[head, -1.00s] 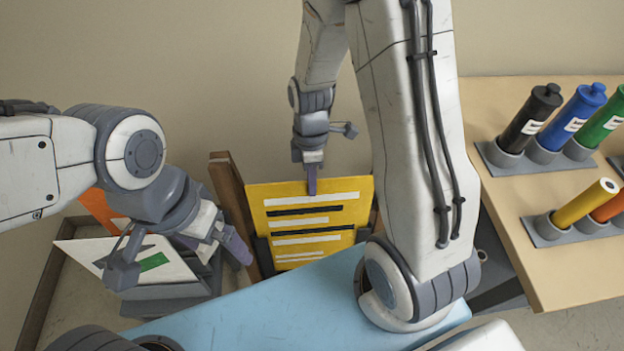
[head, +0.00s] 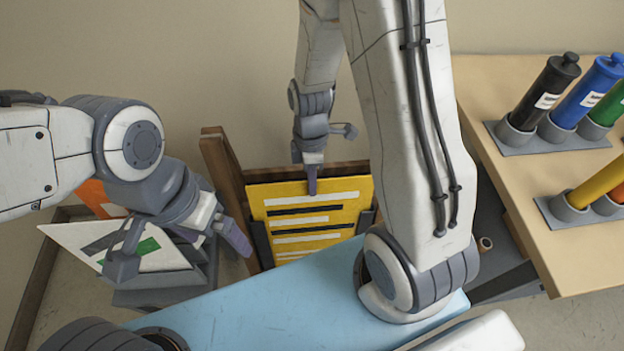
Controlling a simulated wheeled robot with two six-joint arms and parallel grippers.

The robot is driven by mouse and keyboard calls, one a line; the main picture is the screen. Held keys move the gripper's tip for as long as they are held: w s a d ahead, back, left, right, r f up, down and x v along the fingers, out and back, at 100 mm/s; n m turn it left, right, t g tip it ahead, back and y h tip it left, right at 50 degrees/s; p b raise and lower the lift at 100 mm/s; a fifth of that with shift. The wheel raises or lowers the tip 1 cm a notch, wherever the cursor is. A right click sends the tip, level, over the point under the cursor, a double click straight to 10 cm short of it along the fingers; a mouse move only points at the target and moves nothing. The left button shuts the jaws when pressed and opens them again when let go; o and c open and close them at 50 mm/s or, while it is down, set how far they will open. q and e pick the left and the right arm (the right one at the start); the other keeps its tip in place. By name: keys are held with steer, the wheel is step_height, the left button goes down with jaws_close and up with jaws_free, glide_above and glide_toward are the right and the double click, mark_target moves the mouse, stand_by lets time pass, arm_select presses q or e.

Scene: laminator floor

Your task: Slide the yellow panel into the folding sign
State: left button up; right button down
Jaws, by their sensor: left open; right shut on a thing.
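The yellow panel (head: 304,237), with white and black stripes, stands nearly upright in the head view. It sits between two dark side channels of the brown wooden folding sign (head: 226,182), whose top rail shows above it. The panel's lower edge is hidden behind my blue-topped body. My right gripper (head: 311,184) is shut on the middle of the panel's top edge. My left gripper (head: 182,254) is open and empty, left of the sign, in front of a white panel with a green patch (head: 80,236).
An orange panel (head: 97,198) and the white one stand in a grey rack (head: 165,298) at the left. A light wooden table (head: 500,88) at the right holds black, blue, green and yellow tubes in grey holders. My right arm hides part of the sign's right side.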

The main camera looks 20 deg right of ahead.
steer(key=shift+s+a+f+b, duration=0.1)
steer(key=shift+s+f+b, duration=0.1)
steer(key=shift+f+b, duration=0.8)
steer(key=shift+f, duration=0.2)
steer(key=c, duration=0.9)
jaws_free()
steer(key=shift+c, duration=0.2)
